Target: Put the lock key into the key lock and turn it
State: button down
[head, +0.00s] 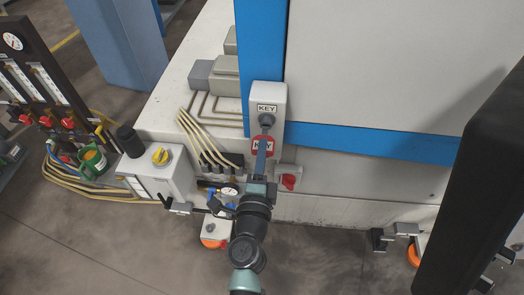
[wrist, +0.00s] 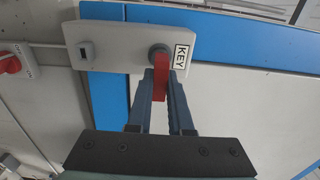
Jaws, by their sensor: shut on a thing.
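The key lock is a round grey cylinder (head: 267,121) under a KEY label on a pale box (head: 280,95). It also shows in the wrist view (wrist: 158,52). The red tag reaches up to the lock and lines up with it. The key's shaft is hidden, so I cannot tell how deep it sits.
The box is mounted at the corner of a large machine with blue trim (head: 360,141). A red switch (head: 289,182) is close to the right of my gripper. A grey box with a yellow knob (head: 160,157), hoses and gauges stand to the left. A dark panel (head: 475,190) is at the right.

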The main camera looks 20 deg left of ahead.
jog(key=shift+x, duration=1.7)
jog(key=c, duration=0.7)
grip_release()
jog(key=shift+c, duration=0.2)
jog(key=b+v, duration=0.2)
jog(key=v, duration=1.1)
